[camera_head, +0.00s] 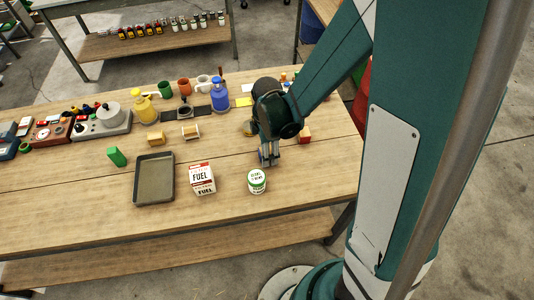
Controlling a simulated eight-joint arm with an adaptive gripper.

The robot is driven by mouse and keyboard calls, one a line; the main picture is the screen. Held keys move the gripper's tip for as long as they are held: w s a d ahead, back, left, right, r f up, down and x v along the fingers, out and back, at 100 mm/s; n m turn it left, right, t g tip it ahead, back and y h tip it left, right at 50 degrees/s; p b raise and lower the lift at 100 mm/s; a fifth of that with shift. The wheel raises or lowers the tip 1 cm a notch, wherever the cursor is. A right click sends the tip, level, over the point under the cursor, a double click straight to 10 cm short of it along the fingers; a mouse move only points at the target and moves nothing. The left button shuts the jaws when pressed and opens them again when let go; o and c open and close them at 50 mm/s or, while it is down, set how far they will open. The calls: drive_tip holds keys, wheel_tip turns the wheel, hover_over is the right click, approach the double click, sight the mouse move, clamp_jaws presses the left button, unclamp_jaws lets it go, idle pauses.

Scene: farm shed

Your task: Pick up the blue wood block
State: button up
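My gripper (268,156) points down over the right part of the wooden table (218,215), behind the white and green can. Its fingertips are small and partly covered by my wrist, so I cannot tell whether they are open or shut. A bluish-grey patch shows at the fingertips. I cannot tell whether it is the blue wood block or part of the fingers. No other blue wood block stands out clearly in this view.
Near my gripper are a white and green can (257,182), a fuel box (201,179) and a red-and-tan block (304,135). The table's front strip is clear.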

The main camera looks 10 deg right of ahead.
drive_tip(key=c, duration=1)
drive_tip(key=shift+r, duration=0.1)
drive_tip(key=shift+r+p, duration=0.7)
drive_tip(key=shift+r, duration=4.2)
